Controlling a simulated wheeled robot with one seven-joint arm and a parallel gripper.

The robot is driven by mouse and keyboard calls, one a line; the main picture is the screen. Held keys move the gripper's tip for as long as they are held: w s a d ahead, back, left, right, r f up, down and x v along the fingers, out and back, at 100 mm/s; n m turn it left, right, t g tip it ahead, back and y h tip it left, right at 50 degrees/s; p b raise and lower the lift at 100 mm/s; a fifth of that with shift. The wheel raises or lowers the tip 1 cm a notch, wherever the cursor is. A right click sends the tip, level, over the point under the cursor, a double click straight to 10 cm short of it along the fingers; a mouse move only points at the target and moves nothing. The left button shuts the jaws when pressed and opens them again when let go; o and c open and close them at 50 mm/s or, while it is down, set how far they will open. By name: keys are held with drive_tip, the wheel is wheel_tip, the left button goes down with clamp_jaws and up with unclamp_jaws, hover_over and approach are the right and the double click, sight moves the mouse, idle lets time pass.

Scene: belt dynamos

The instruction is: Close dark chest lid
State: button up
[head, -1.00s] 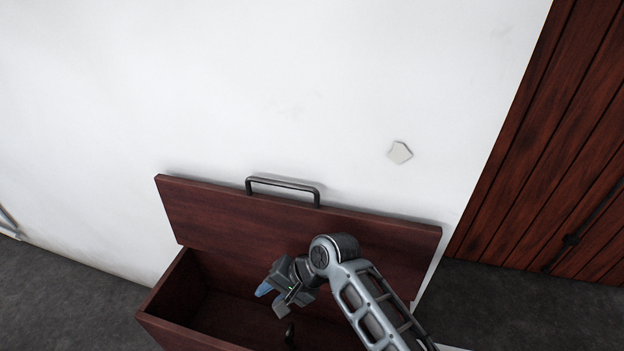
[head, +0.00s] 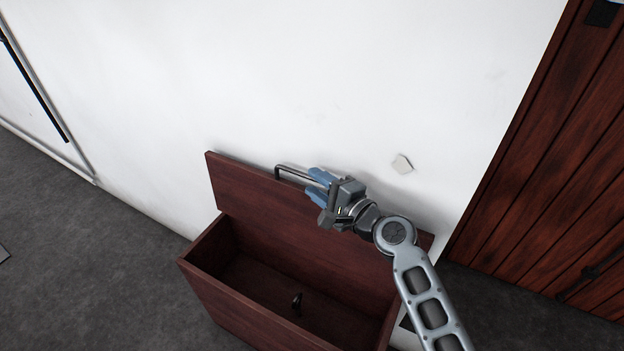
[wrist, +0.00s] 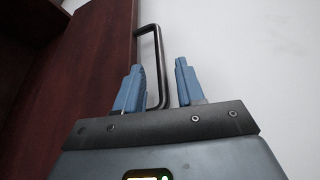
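The dark chest (head: 250,315) stands against the white wall with its lid (head: 255,195) raised, leaning back near the wall. The lid also shows in the wrist view (wrist: 95,65). A metal bar handle (head: 290,173) sits on the lid's top edge, and in the wrist view (wrist: 157,60) its near end reaches between my fingers. My gripper (head: 316,184) is at the right part of the handle, with its blue fingers apart. In the wrist view my gripper (wrist: 160,85) is open, the handle close to the left finger; I cannot tell whether they touch.
The chest interior holds a small dark hook-like piece (head: 297,303). A reddish wooden door (head: 545,170) stands at the right. Grey floor (head: 90,250) is free at the left.

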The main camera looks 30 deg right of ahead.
drive_tip(key=shift+x, duration=1.2)
clamp_jaws()
